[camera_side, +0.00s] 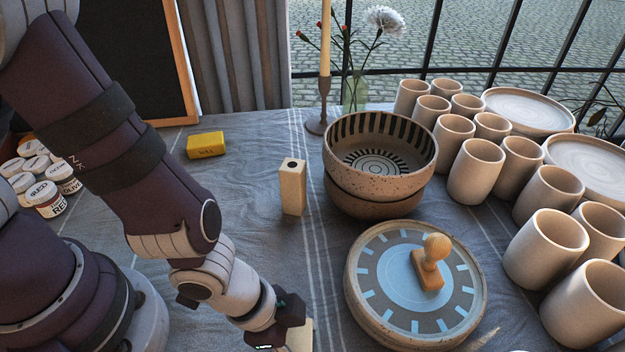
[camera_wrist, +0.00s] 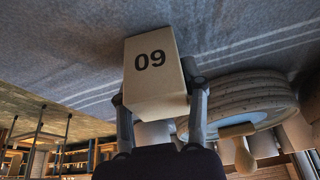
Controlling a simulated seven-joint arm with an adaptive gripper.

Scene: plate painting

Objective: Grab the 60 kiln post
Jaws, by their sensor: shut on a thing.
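A pale kiln post (camera_wrist: 157,85) sits between the two fingers of my gripper (camera_wrist: 160,112) in the wrist view. The fingers press on its two sides. The wrist view is upside down, and the dark mark on the post reads 09 there, which is 60 when turned over. In the side view my gripper (camera_side: 290,318) is at the bottom edge, with part of the pale post (camera_side: 303,337) beside it. I cannot tell whether the post touches the cloth. A second pale post (camera_side: 292,189) with a dark hole in its top stands upright farther back; no number shows on it.
A painted plate stack (camera_side: 370,322) with a wooden stamp (camera_side: 431,262) on it stands right of my gripper. Stacked bowls (camera_side: 376,205) and several cups (camera_side: 476,172) are behind. A yellow block (camera_side: 206,145) lies back left. Cloth between is clear.

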